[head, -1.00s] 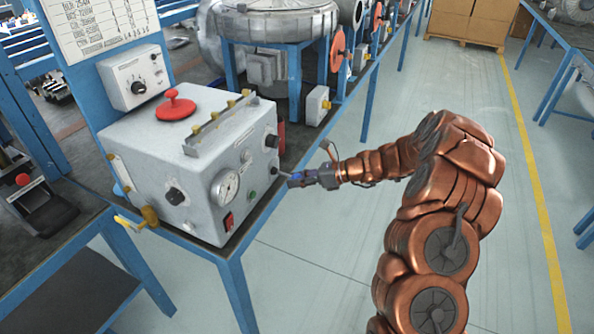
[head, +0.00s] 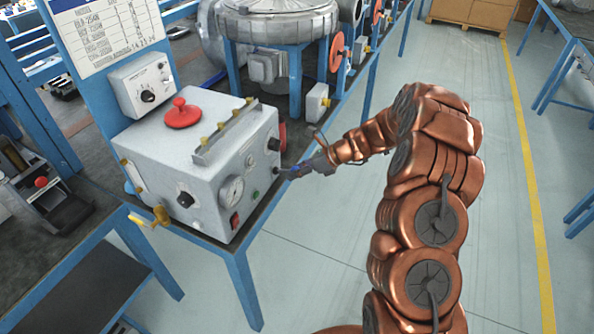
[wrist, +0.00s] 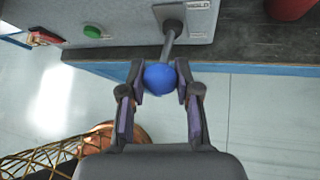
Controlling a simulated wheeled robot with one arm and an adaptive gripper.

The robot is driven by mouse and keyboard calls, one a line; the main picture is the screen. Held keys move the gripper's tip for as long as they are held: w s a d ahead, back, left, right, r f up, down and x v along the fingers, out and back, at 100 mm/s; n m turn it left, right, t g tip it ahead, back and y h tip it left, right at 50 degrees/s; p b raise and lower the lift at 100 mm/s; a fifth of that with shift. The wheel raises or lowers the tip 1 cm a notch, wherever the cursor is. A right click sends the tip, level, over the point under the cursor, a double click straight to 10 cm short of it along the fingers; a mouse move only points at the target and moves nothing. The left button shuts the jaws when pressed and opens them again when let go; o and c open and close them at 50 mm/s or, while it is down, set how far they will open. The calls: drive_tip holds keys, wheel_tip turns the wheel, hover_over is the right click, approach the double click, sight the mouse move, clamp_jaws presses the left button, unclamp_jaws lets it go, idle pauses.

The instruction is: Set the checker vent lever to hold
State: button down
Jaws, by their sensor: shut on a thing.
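In the wrist view the stem runs up from the knob to the box face, leaning slightly right. My gripper (wrist: 160,84) is shut on the blue knob, one finger on each side. In the head view my gripper (head: 297,171) is at the box's right side, and the knob is small there.
A small label (wrist: 197,5), seemingly reading HOLD, is right of the stem's top. A green button (wrist: 92,31) is to the left. The blue bench edge (wrist: 250,70) runs just behind the knob. A yellow valve handle (head: 161,215) sticks out at the box's left. Floor beside the bench is clear.

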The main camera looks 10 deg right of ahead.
drive_tip(key=shift+r, duration=0.2)
drive_tip(key=c, duration=0.8)
unclamp_jaws()
drive_tip(key=shift+f, duration=0.1)
drive_tip(key=v, duration=1.2)
drive_tip(key=shift+s, duration=0.1)
